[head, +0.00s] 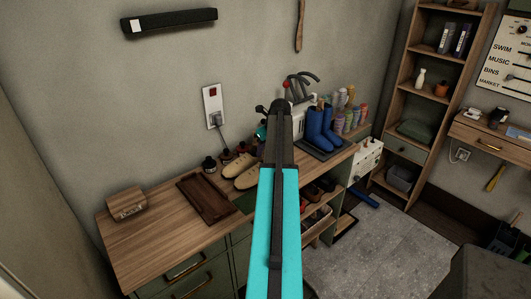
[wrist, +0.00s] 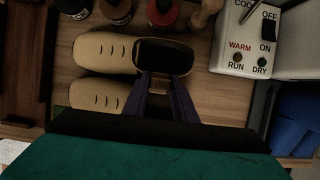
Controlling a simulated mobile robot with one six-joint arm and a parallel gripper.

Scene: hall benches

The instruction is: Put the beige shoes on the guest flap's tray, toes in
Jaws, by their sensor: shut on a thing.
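Two beige shoes lie side by side on the bench, toes to the left in the wrist view. The lower shoe (wrist: 98,95) is partly hidden behind my gripper. In the head view the beige shoes (head: 238,166) sit left of my arm, and my gripper's fingertips are hidden. A dark brown tray (head: 206,199) lies on the bench left of the shoes. A small wooden box (head: 126,203) with an unreadable label stands further left; I cannot tell which is the guest flap.
Small bottles (wrist: 163,12) stand just behind the shoes. A white switch box (wrist: 236,62) stands to the right, with blue boots (head: 319,128) beyond it. Bare bench top (head: 165,240) lies in front of the brown tray.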

